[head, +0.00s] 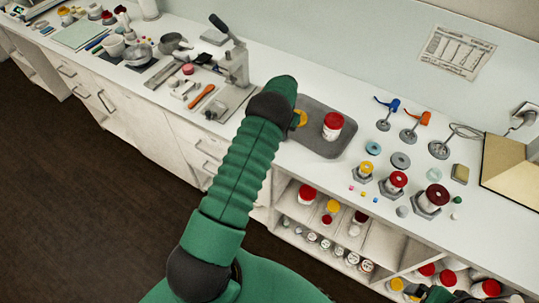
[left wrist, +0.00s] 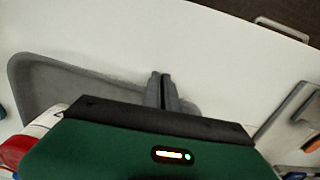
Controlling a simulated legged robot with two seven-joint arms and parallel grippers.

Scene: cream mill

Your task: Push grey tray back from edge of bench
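The grey tray (head: 340,115) lies flat on the white bench in the head view, close to the front edge. A red-lidded white jar (head: 333,126) stands on it, and a yellow item (head: 300,118) shows partly behind my arm. My left arm reaches over the tray's left end and hides that part and the gripper there. In the left wrist view, my left gripper (left wrist: 163,90) has its fingers together with nothing seen between them. They are at the tray's (left wrist: 35,75) rim; I cannot tell whether they touch it.
A grey press (head: 235,65) stands left of the tray. Tools with blue and orange handles (head: 388,108) and several jars on hex bases (head: 397,182) stand to the right. Open shelves with jars (head: 325,225) are below the bench front. Bare bench lies behind the tray.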

